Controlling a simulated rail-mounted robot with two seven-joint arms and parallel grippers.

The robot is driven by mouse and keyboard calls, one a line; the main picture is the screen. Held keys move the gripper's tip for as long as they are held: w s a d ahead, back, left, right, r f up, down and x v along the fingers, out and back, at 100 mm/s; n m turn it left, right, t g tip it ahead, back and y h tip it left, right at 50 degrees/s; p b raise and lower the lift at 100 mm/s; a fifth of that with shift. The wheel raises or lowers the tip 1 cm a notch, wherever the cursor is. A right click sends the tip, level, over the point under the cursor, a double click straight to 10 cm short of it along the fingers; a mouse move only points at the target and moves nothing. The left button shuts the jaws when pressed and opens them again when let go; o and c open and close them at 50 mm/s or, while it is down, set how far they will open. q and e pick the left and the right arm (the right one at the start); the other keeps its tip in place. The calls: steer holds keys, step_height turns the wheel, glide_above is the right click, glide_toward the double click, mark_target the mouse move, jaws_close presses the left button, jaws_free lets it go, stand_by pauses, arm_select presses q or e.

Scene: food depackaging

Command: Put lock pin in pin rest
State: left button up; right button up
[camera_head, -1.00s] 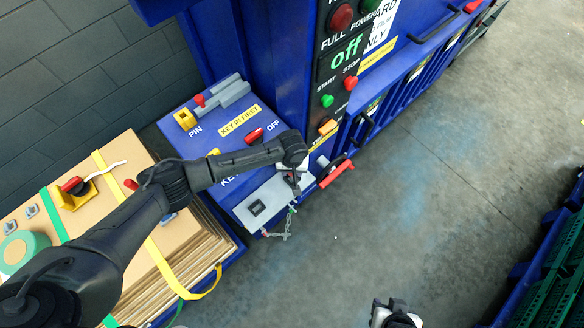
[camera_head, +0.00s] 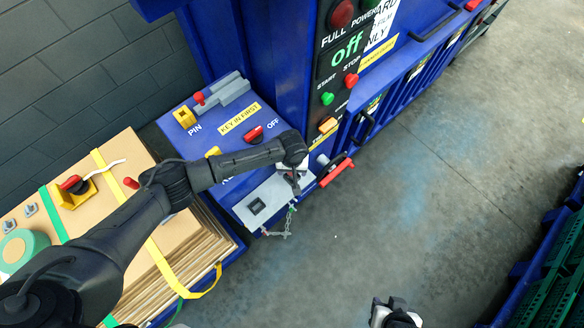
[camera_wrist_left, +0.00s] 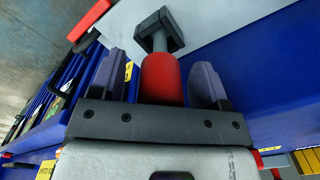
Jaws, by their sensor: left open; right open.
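My left gripper (camera_head: 290,178) is over the grey plate (camera_head: 277,197) on the blue machine's low ledge. In the left wrist view its two fingers (camera_wrist_left: 165,85) are open on either side of a red grip, apparently the lock pin (camera_wrist_left: 162,78), with visible gaps. Beyond the grip is a dark square block (camera_wrist_left: 160,33) on a grey surface. The arm and gripper mostly hide the pin in the head view. A yellow block (camera_head: 185,118) sits beside the "PIN" label on the ledge; it may be the pin rest. My right gripper (camera_head: 395,314) is open and empty at the bottom edge.
A square socket (camera_head: 256,207) is on the grey plate, and a chain (camera_head: 285,226) hangs from its edge. A red lever (camera_head: 338,173) sticks out to the right. A strapped cardboard stack (camera_head: 120,165) lies under my left arm. The floor (camera_head: 400,220) is clear.

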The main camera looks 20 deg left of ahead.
arm_select(q)
step_height(320, 180, up, 14)
stand_by(0.6)
steer(key=shift+f, duration=0.1)
stand_by(0.4)
